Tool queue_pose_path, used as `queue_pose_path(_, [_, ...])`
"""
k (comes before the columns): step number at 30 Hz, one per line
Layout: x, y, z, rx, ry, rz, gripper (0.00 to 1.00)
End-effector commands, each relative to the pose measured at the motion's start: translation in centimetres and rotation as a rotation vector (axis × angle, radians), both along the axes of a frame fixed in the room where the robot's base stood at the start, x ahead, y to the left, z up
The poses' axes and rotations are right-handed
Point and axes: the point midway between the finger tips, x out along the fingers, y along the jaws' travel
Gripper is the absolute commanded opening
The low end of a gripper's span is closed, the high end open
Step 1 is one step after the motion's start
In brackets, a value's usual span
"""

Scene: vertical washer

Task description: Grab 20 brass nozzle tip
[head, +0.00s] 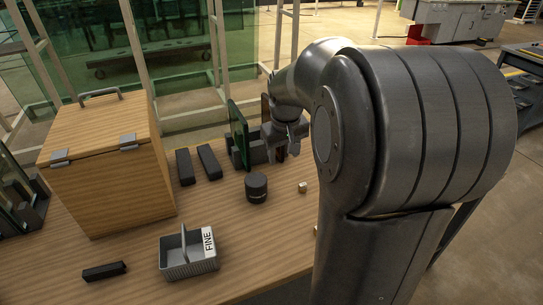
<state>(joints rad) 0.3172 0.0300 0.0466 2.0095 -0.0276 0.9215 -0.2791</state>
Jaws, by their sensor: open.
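A small pale, brass-like piece (303,187) lies on the wooden table (240,235), right of the dark round container. It may be the brass nozzle tip, but it is too small to be sure. Another small pale bit (316,230) shows at the edge of my arm, mostly hidden. My gripper (282,152) is open above the far part of the table, up and left of the pale piece and apart from it. It is small in view, and my large arm hides the right side of the table.
A wooden box (108,170) with a handle stands at left. A grey basket labelled FINE (188,262) and a black block (104,271) are in front. A dark round container (256,187), two dark bars (198,163) and a rack with a green plate (239,135) stand near my gripper.

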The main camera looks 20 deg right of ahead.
Motion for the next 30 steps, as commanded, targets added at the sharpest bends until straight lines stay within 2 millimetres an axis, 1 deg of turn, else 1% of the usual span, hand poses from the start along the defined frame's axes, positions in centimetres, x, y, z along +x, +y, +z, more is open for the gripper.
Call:
queue_pose_path(1, [1.1,-1.3,-1.3,0.006,0.024,-0.003,0.51])
queue_pose_path(5, [3.5,-4.4,-4.2,0.018,0.069,-0.001,0.51])
queue_pose_path(6, [4.1,-5.3,-5.2,0.023,0.084,0.000,0.51])
queue_pose_path(12, [6.5,-9.6,-10.0,0.050,0.139,0.003,0.51])
queue_pose_path(15, [7.0,-11.0,-11.8,0.060,0.157,0.006,0.51])
queue_pose_path(20, [7.4,-12.1,-13.2,0.068,0.169,0.007,0.51])
queue_pose_path(23, [7.4,-12.1,-14.5,0.070,0.172,0.008,0.51])
queue_pose_path(27, [7.4,-12.1,-16.8,0.070,0.173,0.008,0.51])
queue_pose_path(30, [7.4,-12.1,-18.0,0.069,0.171,0.008,0.51])
